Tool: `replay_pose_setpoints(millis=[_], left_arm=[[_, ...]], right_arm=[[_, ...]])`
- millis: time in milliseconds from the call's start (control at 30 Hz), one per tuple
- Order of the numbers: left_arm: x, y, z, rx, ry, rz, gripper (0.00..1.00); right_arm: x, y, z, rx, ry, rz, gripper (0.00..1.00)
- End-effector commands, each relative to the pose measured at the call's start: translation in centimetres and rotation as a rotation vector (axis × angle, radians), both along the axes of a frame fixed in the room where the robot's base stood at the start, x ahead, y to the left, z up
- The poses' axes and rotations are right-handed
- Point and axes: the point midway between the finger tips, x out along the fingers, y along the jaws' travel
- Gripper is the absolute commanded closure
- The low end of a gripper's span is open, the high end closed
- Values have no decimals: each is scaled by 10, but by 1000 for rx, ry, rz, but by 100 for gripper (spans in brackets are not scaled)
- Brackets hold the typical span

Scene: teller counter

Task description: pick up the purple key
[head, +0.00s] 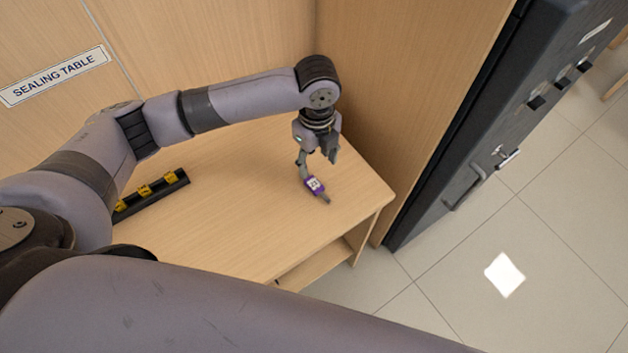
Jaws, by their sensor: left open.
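The purple key (315,186) has a purple head with a white label and a grey shaft pointing to the lower right. It is at the right part of the wooden sealing table (230,220). My left gripper (318,162) points down over the table, with its fingers apart. One fingertip is right at the upper end of the key's purple head; I cannot tell whether it touches. No finger closes around the key. My right gripper is out of the picture.
A black rack (152,194) with yellow pieces lies on the table's left part, partly behind my left arm. Wooden panels close off the back. A dark metal door (470,130) stands at the right. The table's middle is clear.

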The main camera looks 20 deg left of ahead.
Motion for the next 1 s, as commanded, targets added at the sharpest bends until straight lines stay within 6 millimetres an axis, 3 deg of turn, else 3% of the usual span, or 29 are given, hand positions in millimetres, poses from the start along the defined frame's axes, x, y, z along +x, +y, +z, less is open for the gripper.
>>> replay_pose_setpoints(millis=[133,367,700,1000], left_arm=[[0,0,-27,-1,3,2,50],[0,0,-44,1,1,0,50],[-4,6,-88,1,1,1,50],[-3,6,-95,-1,-1,0,50]], right_arm=[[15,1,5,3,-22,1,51],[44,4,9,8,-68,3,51],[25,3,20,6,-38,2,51],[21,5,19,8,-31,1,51]])
